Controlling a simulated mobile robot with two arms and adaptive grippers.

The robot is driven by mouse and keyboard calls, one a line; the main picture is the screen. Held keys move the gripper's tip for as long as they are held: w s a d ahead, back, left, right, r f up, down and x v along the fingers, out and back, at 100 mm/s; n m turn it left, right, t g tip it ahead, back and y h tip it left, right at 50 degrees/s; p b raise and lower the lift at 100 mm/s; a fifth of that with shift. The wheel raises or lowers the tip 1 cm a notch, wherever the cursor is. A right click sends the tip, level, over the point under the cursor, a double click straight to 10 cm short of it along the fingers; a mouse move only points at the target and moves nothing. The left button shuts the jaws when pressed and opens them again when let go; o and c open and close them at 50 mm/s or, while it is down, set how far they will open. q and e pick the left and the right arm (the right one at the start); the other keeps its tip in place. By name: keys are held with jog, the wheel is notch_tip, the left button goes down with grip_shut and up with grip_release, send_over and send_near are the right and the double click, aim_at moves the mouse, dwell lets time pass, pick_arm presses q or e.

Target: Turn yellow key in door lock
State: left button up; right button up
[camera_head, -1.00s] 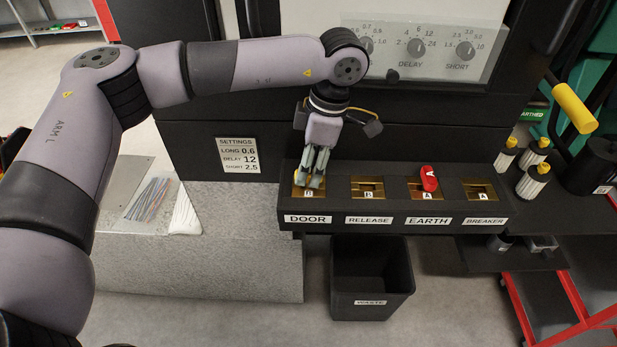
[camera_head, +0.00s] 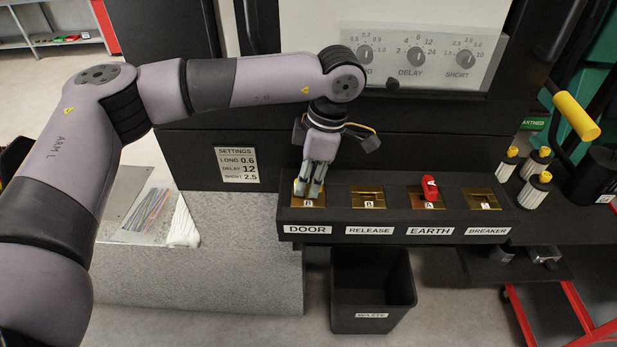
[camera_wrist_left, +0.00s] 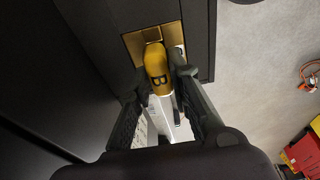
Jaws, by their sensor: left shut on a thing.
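The yellow key (camera_wrist_left: 156,66), marked B, sits in the brass door lock (camera_wrist_left: 147,37) in the left wrist view. My left gripper (camera_wrist_left: 160,85) is shut on the yellow key, with a finger on each side of it. In the head view the left gripper (camera_head: 308,190) points down onto the brass plate above the DOOR label (camera_head: 307,229). How far the key is turned I cannot tell. My right gripper is not in view.
To the right are the RELEASE lock (camera_head: 369,196), the EARTH lock with a red key (camera_head: 430,188), and the BREAKER lock (camera_head: 482,199). A black waste bin (camera_head: 373,290) stands below. A dial panel (camera_head: 415,58) is above. White yellow-topped cylinders (camera_head: 507,165) stand right.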

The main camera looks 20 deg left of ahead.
pick_arm(q)
grip_shut()
jog(key=m, duration=0.1)
jog(key=m+b, duration=0.2)
jog(key=shift+f+m+t, duration=0.25)
jog(key=shift+m+t, duration=0.05)
jog(key=m+b, duration=0.1)
jog(key=m, duration=0.2)
jog(key=shift+t+b, duration=0.3)
jog(key=shift+t, duration=0.1)
jog(key=m+b, duration=0.2)
jog(key=m, duration=0.3)
jog(key=shift+t, duration=0.4)
jog(key=m+h+b, duration=0.1)
jog(key=m, duration=0.3)
jog(key=shift+r, duration=0.1)
jog(key=m, duration=0.2)
jog(key=shift+r+m+t+h+b, duration=0.15)
jog(key=shift+m+t+h+b, duration=0.15)
jog(key=shift+m+t, duration=0.1)
jog(key=o, duration=0.9)
grip_release()
